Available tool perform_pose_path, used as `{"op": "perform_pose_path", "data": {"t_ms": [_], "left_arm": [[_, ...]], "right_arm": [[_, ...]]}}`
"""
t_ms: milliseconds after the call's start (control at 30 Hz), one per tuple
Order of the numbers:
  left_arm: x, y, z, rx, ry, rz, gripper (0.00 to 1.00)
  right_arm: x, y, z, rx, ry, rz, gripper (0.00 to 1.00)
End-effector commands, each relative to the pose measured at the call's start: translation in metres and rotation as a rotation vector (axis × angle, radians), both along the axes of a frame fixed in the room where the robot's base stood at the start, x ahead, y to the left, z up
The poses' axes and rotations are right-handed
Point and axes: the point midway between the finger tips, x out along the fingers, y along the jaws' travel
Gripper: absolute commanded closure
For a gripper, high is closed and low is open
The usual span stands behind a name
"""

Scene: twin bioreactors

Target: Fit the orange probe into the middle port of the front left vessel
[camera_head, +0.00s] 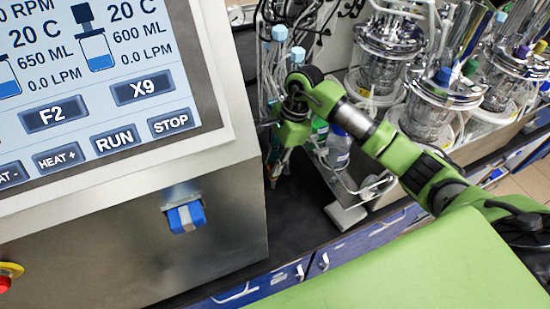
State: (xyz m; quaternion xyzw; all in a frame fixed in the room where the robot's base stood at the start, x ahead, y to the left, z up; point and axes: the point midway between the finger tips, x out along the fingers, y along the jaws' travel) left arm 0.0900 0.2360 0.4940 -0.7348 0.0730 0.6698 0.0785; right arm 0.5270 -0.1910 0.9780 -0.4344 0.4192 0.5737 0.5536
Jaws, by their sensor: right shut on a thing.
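My right gripper (276,165) points down beside the right side of the control cabinet, below the green wrist. Its fingers are small and dark here and are shut on a slim thing. A faint orange-red tint shows near the fingertips, but I cannot make out the probe's shape for sure. Glass vessels with steel lids stand at the right: one nearest my arm (432,118), one behind it to the left (385,72), and one further right (503,95). The middle port of the front left vessel cannot be told apart. My left gripper is not in view.
The control cabinet (225,215) with its screen fills the left. Light blue-capped pieces (280,33) and tubing stand behind my wrist. Capped bottles (339,148) stand in a white rack behind my forearm. Dark bench top (300,225) is clear in front.

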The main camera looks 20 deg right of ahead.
Motion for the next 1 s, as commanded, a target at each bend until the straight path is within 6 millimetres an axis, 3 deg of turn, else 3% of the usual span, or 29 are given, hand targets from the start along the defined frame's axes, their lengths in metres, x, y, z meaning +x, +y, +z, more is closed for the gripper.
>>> {"op": "perform_pose_path", "data": {"t_ms": [267,300,367,833,1000], "left_arm": [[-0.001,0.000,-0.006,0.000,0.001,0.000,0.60],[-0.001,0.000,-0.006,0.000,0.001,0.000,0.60],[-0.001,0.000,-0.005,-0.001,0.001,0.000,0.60],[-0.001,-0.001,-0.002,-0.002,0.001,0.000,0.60],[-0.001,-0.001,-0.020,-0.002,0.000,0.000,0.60]], "right_arm": [[0.000,0.000,-0.004,0.000,-0.001,-0.001,1.00],[0.000,0.000,-0.004,0.000,-0.001,-0.001,0.79],[0.000,0.000,-0.003,0.000,0.000,-0.001,0.64],[0.001,-0.001,0.003,0.000,-0.002,-0.001,0.64],[0.003,-0.011,0.031,-0.002,-0.007,-0.002,0.64]]}}
